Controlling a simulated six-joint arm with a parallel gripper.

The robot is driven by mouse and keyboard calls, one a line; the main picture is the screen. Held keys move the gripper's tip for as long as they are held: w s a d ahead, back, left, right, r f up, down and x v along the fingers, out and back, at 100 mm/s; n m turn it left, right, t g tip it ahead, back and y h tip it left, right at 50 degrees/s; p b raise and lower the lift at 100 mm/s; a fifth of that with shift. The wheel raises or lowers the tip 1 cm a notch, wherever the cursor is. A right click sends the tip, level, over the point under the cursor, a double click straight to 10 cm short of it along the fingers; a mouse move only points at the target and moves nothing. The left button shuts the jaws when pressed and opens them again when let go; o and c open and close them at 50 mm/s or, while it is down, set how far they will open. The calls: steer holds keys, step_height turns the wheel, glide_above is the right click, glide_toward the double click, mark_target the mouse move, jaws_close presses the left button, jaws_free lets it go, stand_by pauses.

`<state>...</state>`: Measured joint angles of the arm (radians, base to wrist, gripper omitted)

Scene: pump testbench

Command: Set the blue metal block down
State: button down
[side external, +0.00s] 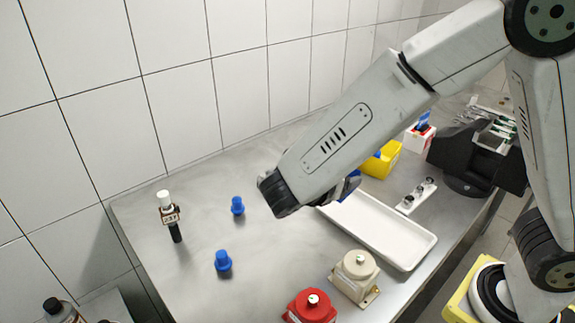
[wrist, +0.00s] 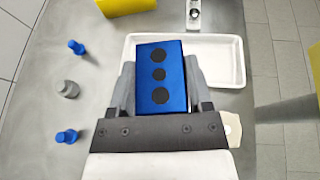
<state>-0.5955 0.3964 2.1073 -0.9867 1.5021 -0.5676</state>
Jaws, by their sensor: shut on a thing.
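The blue metal block (wrist: 160,68) is held between the two fingers of my gripper (wrist: 159,88) in the wrist view. The block has three dark round spots in a row on its face. My gripper is shut on its two sides. Behind the block in that view lies a white tray (wrist: 228,46), partly covered by the block and fingers. In the side view my arm hides the gripper and nearly all of the block; the white tray (side external: 405,246) shows just right of and below the wrist. I cannot tell how high the block is above the surface.
Two blue knobbed pieces (side external: 237,206) (side external: 223,262) stand on the steel table, with a grey one (wrist: 68,89) between them in the wrist view. A black-and-white tool (side external: 171,214) stands at left. A red unit (side external: 311,306) and a beige unit (side external: 356,275) stand in front; a yellow bin (side external: 381,160) is behind.

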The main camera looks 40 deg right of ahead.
steer(key=shift+s+r, duration=0.2)
steer(key=shift+r, duration=0.05)
steer(key=s+f+m+g, duration=0.1)
steer(key=s+m+g, duration=0.1)
steer(key=s, duration=0.1)
steer(key=s+f+m+g, duration=0.2)
steer(key=s+g, duration=0.1)
steer(key=s+f+m+g+y, duration=0.1)
steer(key=s+m+g, duration=0.2)
steer(key=shift+a+f, duration=0.25)
steer(key=shift+a, duration=0.15)
steer(key=s+a+m+g+y, duration=0.3)
steer(key=s+a+m+y, duration=0.1)
steer(key=a+m+y, duration=0.4)
steer(key=s+a+m+g+y, duration=0.35)
steer(key=a+m+y, duration=0.25)
steer(key=m+y, duration=0.45)
steer(key=w+a+r+m+t+y, duration=0.45)
steer(key=w+m+t+y, duration=0.25)
steer(key=m+t, duration=0.55)
steer(key=shift+w+d+f, duration=0.1)
steer(key=shift+d+f, duration=0.05)
steer(key=shift+f, duration=1.1)
steer(key=shift+w+d+f, duration=0.1)
steer(key=shift+f, duration=1.1)
steer(key=shift+w, duration=0.1)
